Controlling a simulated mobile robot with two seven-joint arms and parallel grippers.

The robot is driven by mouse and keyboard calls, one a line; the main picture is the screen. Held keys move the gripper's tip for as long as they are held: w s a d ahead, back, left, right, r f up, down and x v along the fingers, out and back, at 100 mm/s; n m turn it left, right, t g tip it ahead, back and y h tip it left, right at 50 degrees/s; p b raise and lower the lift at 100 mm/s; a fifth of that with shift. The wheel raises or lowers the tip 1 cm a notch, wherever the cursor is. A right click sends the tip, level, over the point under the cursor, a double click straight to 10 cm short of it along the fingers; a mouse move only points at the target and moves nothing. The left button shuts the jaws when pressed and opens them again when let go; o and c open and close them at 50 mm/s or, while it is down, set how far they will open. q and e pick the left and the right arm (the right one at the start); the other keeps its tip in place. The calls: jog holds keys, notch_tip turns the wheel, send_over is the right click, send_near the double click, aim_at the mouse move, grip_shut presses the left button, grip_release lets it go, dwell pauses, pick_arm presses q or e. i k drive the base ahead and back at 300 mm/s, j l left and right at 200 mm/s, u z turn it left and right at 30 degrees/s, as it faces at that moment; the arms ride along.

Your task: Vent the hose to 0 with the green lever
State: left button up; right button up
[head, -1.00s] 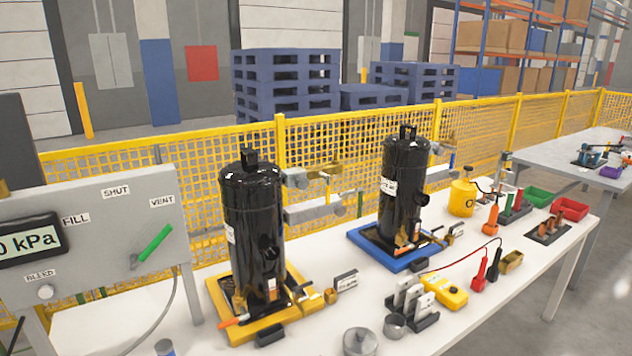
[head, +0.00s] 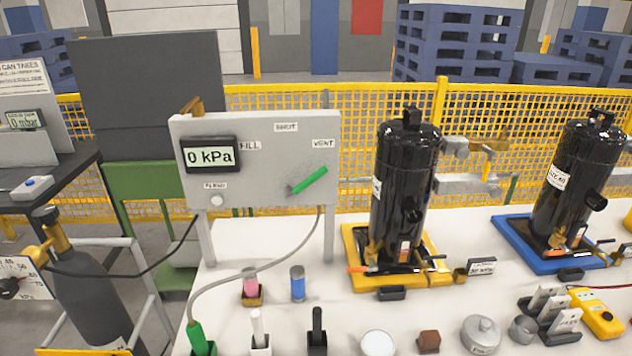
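The green lever (head: 309,181) sits on the grey panel (head: 262,190). It is tilted, its free end pointing up and right toward the VENT label (head: 323,143). The FILL and SHUT labels are to its left and above. The panel display (head: 209,156) reads 0 kPa. A grey hose (head: 240,272) runs down from the panel's lower right and curves left to a green-ended fitting (head: 197,338) in a holder at the front table edge. Neither of my grippers shows in the head view.
A black compressor (head: 405,190) stands on a yellow tray (head: 352,240), and another (head: 572,185) on a blue tray (head: 510,238). Small holders and pots line the front of the table. A gas cylinder (head: 88,300) stands at left.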

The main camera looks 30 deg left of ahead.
aim_at(324, 169)
jog(key=u, duration=1)
